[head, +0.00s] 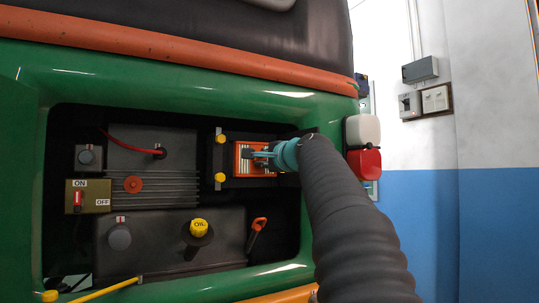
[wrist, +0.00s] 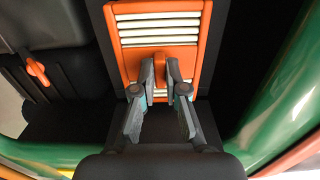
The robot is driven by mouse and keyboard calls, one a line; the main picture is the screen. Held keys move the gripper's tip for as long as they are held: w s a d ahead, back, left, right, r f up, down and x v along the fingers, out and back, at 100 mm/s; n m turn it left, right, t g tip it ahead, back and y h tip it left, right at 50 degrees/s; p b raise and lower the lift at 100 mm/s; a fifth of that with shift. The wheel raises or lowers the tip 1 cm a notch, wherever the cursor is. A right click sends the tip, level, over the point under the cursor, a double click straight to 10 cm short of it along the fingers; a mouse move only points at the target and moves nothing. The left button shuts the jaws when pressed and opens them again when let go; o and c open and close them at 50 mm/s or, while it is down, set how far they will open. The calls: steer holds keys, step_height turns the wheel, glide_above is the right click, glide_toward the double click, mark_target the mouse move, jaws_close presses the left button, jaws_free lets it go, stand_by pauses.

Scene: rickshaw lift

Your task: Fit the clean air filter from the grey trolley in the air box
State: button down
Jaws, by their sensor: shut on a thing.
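The air filter (head: 243,160) is an orange frame with pale pleats. In the head view it stands at the black air box (head: 232,184) in the upper right of the rickshaw's open engine bay. My gripper (head: 262,156) reaches in from the right and is shut on the filter's middle tab. In the wrist view the filter (wrist: 160,40) fills the upper middle, and both fingers of my gripper (wrist: 160,80) close on the orange tab. I cannot tell whether the filter is fully seated. The grey trolley is not in view.
Two yellow knobs (head: 220,140) sit at the air box's left edge. The engine (head: 150,170), an ON/OFF switch box (head: 88,197) and a black tank with a yellow cap (head: 199,228) fill the bay. The green body rim (head: 318,100) surrounds the opening closely.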

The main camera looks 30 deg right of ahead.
mark_target(259, 159)
steer(key=shift+w+p, duration=0.8)
steer(key=shift+w, duration=1.3)
steer(key=shift+s+a, duration=0.1)
steer(key=shift+a, duration=0.1)
steer(key=shift+w, duration=0.55)
stand_by(1.2)
steer(key=c, duration=1.1)
jaws_free()
steer(key=shift+c, duration=0.9)
